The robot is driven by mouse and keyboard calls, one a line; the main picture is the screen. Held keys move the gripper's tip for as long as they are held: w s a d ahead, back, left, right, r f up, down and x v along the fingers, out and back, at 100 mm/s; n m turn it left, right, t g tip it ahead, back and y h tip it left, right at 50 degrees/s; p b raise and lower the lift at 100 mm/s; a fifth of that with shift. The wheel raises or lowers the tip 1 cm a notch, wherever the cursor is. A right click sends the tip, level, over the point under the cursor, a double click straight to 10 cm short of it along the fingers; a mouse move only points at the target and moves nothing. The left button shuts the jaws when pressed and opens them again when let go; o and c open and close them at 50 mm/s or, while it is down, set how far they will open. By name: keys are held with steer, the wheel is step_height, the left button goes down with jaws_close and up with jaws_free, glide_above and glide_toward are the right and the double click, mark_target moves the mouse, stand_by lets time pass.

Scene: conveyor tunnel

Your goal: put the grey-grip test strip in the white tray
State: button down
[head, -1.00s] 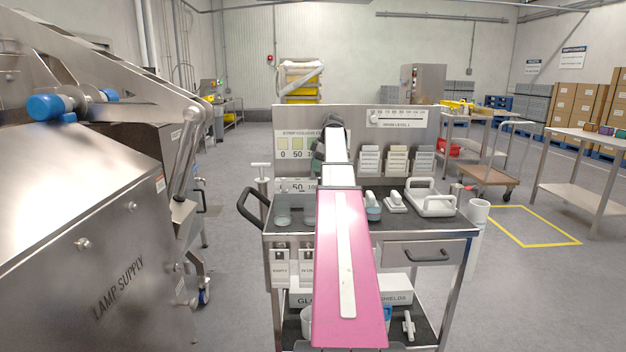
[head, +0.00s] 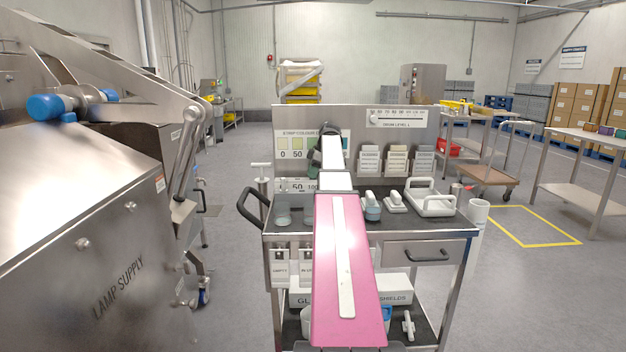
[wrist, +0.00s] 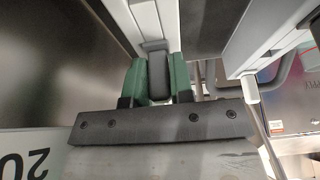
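My gripper (wrist: 158,78) shows in the wrist view with two green fingers. A dark grey block (wrist: 157,75), apparently the grip of the grey-grip test strip, sits between them, and they press close on both sides. The strip's far end is not clearly seen. In the head view my gripper (head: 322,156) is small, dark and partly hidden behind my pink and white arm, in front of the trolley's back board at the colour chart (head: 296,146). The white tray (head: 430,206), with raised handles, stands on the right of the trolley top.
Two small handled pieces (head: 395,204) (head: 372,208) stand left of the tray. Three labelled holders (head: 397,160) are on the back board (head: 355,128). A clear cup (head: 283,213) stands at the left of the top. A large steel lamp supply machine (head: 90,235) fills the left.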

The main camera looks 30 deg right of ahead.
steer(key=shift+r, duration=0.15)
steer(key=shift+r, duration=1.35)
steer(key=shift+r, duration=2.25)
